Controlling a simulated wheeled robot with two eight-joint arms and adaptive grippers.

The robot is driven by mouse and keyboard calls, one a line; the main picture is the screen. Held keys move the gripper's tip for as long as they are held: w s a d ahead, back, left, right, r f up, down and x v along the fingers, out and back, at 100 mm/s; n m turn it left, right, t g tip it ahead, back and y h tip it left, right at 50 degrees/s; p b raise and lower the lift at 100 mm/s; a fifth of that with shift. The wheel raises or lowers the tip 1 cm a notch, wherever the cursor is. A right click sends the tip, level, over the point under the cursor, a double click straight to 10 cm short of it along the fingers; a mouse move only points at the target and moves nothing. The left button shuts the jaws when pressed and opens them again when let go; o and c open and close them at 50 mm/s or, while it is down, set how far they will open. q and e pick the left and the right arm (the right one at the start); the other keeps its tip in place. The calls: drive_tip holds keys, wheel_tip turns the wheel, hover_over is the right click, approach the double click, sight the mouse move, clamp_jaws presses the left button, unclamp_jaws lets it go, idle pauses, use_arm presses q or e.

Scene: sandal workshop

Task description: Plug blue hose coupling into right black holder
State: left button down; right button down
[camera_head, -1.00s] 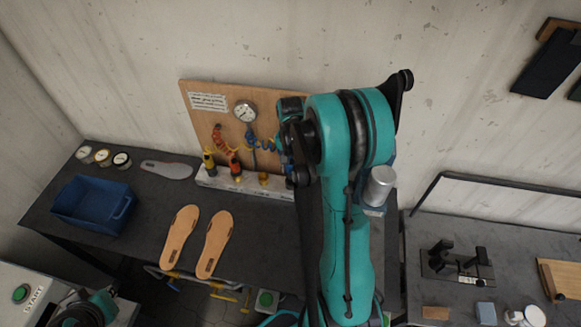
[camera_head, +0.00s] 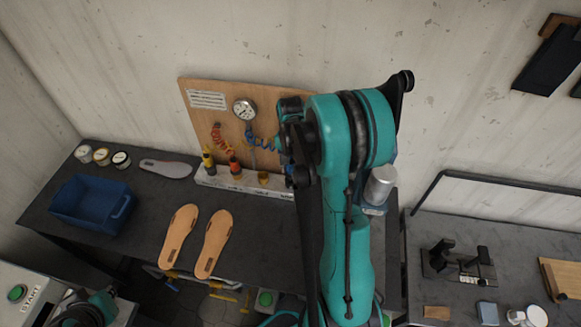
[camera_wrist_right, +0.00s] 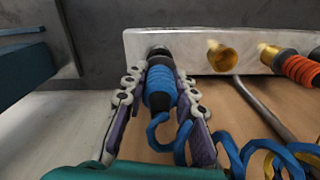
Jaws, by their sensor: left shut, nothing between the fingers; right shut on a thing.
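The blue hose coupling (camera_wrist_right: 160,85) is between the fingers of my right gripper (camera_wrist_right: 161,92), which is shut on it in the right wrist view. Its dark tip points at the pale rail (camera_wrist_right: 200,45) and meets a dark round piece at the rail's edge. I cannot tell whether the tip is seated in a black holder there. The blue coiled hose (camera_wrist_right: 225,150) trails from the coupling's rear. In the head view my own right arm hides the coupling and that gripper. My left gripper (camera_head: 68,299) is low at the left edge, small, shut and empty.
On the rail stand an orange coupling (camera_wrist_right: 298,68) and brass fittings (camera_wrist_right: 221,57). The wooden board (camera_head: 213,125) carries a gauge (camera_head: 245,109). A blue bin (camera_head: 92,205), two tan soles (camera_head: 212,243) and a grey insole (camera_head: 166,169) lie on the dark bench.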

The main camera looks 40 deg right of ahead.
sight(291, 159)
drive_tip(key=shift+f+b, duration=1.45)
drive_tip(key=shift+f, duration=0.25)
drive_tip(key=c, duration=1.2)
unclamp_jaws()
drive_tip(key=shift+o, duration=0.3)
drive_tip(key=shift+r+p, duration=3.35)
drive_tip(key=shift+r, duration=1.7)
drive_tip(key=shift+f, duration=0.1)
